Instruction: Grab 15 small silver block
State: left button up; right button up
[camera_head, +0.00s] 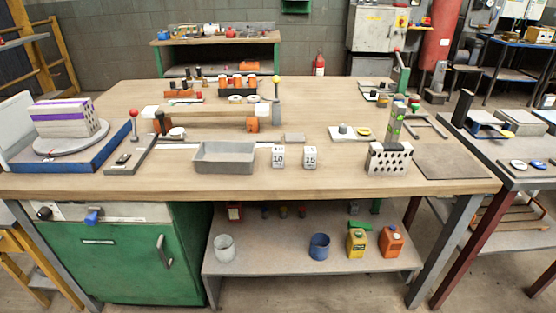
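Two small pale silver-grey blocks stand side by side near the front middle of the wooden workbench. The right block (310,158) shows markings that look like 15. The left block (278,158) shows markings that look like 10. There is a narrow gap between them, and both appear upright and uncovered. Neither of my grippers is in the head view.
An empty grey tray (224,171) sits left of the blocks. A hollow brick (376,160) stands to their right. A small flat plate (294,137) lies behind them. A dark mat (452,164) is at the bench's right. Bare bench (340,172) lies between block and brick.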

aim_at(310, 153)
jog(key=z, duration=1.9)
jog(key=i, duration=1.5)
jog(key=u, duration=2.65)
